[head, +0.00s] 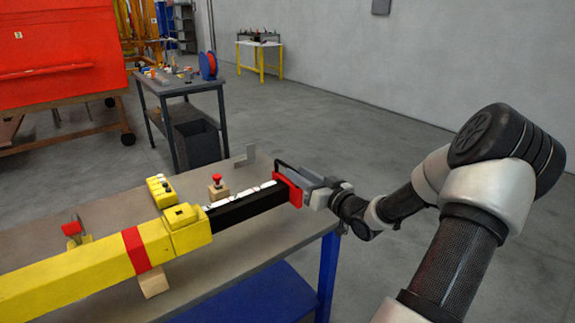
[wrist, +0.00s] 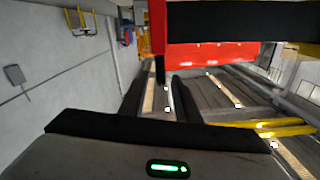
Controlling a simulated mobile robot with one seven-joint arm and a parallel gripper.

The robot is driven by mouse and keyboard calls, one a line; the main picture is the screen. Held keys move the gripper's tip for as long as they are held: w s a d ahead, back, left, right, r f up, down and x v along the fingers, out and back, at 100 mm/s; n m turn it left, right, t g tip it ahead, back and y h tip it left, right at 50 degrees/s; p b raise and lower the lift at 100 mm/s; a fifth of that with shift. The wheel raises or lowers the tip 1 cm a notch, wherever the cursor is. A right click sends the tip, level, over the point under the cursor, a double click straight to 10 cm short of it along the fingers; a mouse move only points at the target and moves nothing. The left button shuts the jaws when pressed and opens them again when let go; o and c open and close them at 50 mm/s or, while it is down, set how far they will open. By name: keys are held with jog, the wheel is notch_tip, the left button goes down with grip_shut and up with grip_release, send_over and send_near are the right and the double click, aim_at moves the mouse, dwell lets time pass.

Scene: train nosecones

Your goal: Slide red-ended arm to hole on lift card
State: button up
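The red-ended arm is a black bar (head: 247,206) reaching out of a yellow beam (head: 95,268). Its red end (head: 291,188) faces my gripper (head: 290,174). White marks (head: 245,193) run along the bar's top; I cannot tell which is the lift card's hole. My gripper is at the red end, with a thin dark finger above it. Contact and the finger gap are not clear.
The beam rests above a grey table (head: 215,255) with blue legs. A red button on a wooden block (head: 218,188), a yellow control box (head: 161,190) and a grey bracket (head: 246,157) stand behind the bar. Another table (head: 190,85) is farther back. Floor at right is clear.

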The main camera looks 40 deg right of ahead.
jog(key=s, duration=0.8)
jog(key=shift+s+d+p, duration=0.15)
jog(key=shift+p, duration=0.25)
